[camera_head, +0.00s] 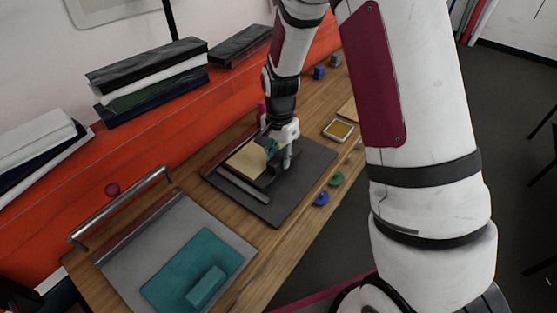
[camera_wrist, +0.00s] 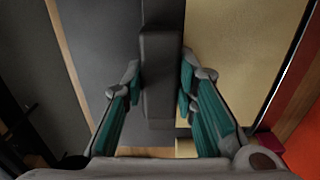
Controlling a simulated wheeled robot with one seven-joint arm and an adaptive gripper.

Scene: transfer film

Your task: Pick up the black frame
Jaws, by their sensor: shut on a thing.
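My gripper (camera_head: 281,157) is low over the dark grey board on the wooden table. In the wrist view, its teal-padded fingers (camera_wrist: 160,78) stand on either side of a black bar of the black frame (camera_wrist: 161,40) and are shut on it. In the head view, the black frame (camera_head: 268,180) is partly hidden by my gripper. A tan sheet (camera_head: 246,160) lies beside the bar, and it fills the right side of the wrist view (camera_wrist: 228,50). I cannot tell whether the frame touches the board.
The dark grey board (camera_head: 288,205) lies under the frame. A grey board (camera_head: 125,262) with a teal pad (camera_head: 180,270) and teal block (camera_head: 206,288) is nearer. Blue (camera_head: 321,198) and green (camera_head: 336,179) knobs and a small tan-topped tray (camera_head: 338,130) are to the right.

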